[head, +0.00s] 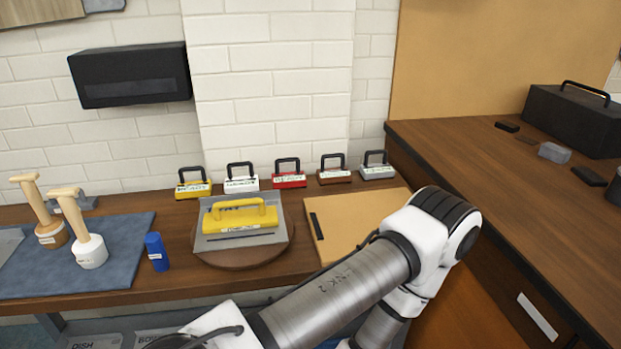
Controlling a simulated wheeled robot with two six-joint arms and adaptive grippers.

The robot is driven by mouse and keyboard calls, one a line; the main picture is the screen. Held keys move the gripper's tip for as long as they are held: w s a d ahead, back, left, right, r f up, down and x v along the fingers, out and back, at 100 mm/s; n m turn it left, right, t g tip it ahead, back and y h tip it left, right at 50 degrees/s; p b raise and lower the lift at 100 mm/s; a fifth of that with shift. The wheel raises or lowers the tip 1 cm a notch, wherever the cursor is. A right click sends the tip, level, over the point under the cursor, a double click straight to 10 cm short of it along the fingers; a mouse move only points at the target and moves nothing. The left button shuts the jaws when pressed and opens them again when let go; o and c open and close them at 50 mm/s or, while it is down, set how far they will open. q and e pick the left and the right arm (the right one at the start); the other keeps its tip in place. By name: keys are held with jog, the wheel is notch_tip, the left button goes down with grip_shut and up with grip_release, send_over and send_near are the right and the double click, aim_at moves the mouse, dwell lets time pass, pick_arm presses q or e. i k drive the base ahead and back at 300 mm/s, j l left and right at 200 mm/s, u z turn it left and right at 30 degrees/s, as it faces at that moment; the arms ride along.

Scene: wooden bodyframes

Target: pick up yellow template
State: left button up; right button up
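A small yellow block with a black handle (193,187) stands upright at the left end of a row of similar blocks against the wall. A larger yellow piece with a yellow handle (240,218) lies on a grey plate (283,232) on a round brown board (245,262) in front of the row. I cannot tell from the picture alone which of the two is called the yellow template. Neither gripper is in view; only links of one of my arms cross the lower middle, and nothing is seen touching either yellow thing.
White (241,183), red (289,180), brown (335,174) and grey (376,170) handled blocks continue the row. Two wooden-handled stamps (91,251) stand on a blue mat (130,228), beside a blue cylinder (156,252). A tan board (340,220) lies at right, partly behind my arm.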

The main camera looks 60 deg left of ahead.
aim_at(216, 221)
jog(key=u, duration=2.2)
